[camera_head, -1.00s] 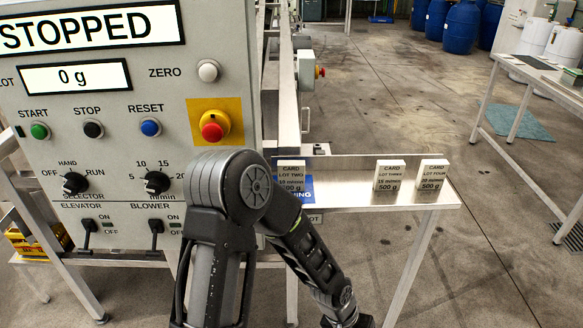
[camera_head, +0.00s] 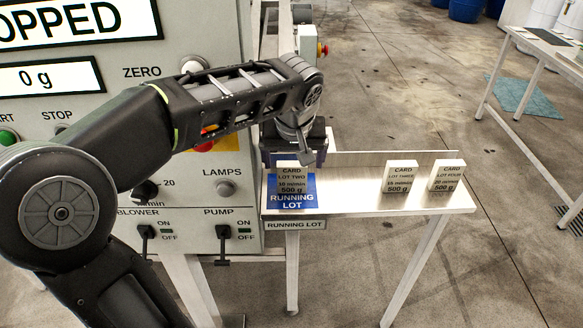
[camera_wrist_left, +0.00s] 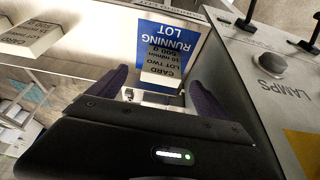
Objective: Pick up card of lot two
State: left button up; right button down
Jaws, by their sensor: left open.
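The card of lot two (camera_head: 294,184) is a white upright block with black print, standing on the blue running-lot sign (camera_head: 292,203) at the left end of the metal shelf (camera_head: 345,199). My left gripper (camera_head: 294,157) is open and empty, just above and behind this card in the head view. In the left wrist view the card (camera_wrist_left: 163,62) appears upside down between the two open finger tips of the gripper (camera_wrist_left: 158,78). I cannot tell whether the fingers reach down beside it. My right gripper is not in view.
Card lot three (camera_head: 400,177) and card lot four (camera_head: 447,177) stand further right on the shelf. A low back rim (camera_head: 400,157) runs behind them. The control panel (camera_head: 215,190) with switches rises close on the left. The shelf between lot two and lot three is clear.

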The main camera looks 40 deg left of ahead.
aim_at(292, 175)
pick_arm(q)
jog(key=shift+f, duration=0.1)
jog(key=shift+x, duration=1.2)
jog(key=p+x, duration=0.1)
jog(key=x, duration=0.3)
jog(key=shift+s+a+f, duration=0.1)
jog(key=shift+s+f, duration=0.05)
jog(key=shift+w+a+f, duration=0.1)
jog(key=shift+w+f, duration=0.1)
jog(key=shift+f, duration=0.25)
jog(key=shift+c, duration=0.3)
jog(key=c, duration=1.4)
